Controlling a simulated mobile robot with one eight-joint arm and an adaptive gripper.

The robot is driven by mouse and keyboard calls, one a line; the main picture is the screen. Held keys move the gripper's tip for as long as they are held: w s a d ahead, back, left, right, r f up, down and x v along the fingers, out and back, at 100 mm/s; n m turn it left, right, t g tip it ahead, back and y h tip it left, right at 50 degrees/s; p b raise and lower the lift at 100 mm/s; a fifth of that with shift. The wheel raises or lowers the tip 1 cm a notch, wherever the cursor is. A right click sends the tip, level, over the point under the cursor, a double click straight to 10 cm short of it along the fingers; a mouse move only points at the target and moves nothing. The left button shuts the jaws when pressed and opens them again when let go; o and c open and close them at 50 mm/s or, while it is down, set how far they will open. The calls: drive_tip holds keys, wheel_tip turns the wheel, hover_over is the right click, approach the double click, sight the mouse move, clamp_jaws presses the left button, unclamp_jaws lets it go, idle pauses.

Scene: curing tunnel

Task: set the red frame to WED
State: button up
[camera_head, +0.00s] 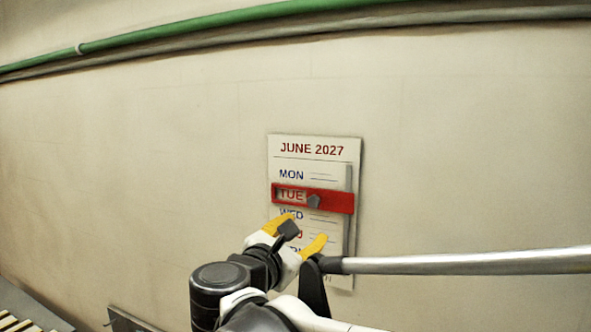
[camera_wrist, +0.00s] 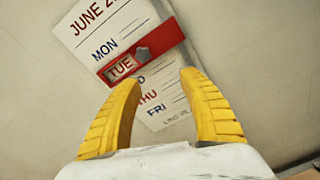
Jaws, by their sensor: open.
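A white calendar board (camera_head: 316,165) headed JUNE 2027 hangs on the wall with weekday rows. The red frame (camera_head: 338,201) lies across it, around TUE, with a dark grey knob (camera_head: 313,201) near its middle. My gripper (camera_head: 306,238) is open and empty, just below the red frame in front of the lower rows, and it partly hides WED and the rows under it. In the wrist view the red frame (camera_wrist: 165,55) and its knob (camera_wrist: 143,54) sit ahead of and above my yellow fingers (camera_wrist: 160,80), apart from them.
A grey rail (camera_head: 349,180) runs down the calendar's right side. A metal rod (camera_head: 470,262) crosses the lower right in front of the wall. A green pipe (camera_head: 200,22) runs high along the wall. Slats (camera_head: 20,322) show at the lower left. The wall beside the calendar is clear.

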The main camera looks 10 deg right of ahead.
sight(313, 202)
drive_tip(key=shift+n+t, duration=0.4)
drive_tip(key=shift+n, duration=0.1)
drive_tip(key=w+d+r+p, duration=0.1)
drive_tip(key=w, duration=0.2)
drive_tip(key=w+d+r+p, duration=0.1)
drive_tip(key=w+d, duration=0.1)
drive_tip(key=w, duration=0.1)
drive_tip(key=w+d+r+p, duration=0.1)
drive_tip(key=w+d, duration=0.1)
drive_tip(key=w, duration=0.1)
drive_tip(key=shift+w, duration=0.35)
drive_tip(key=shift+s, duration=0.1)
clamp_jaws()
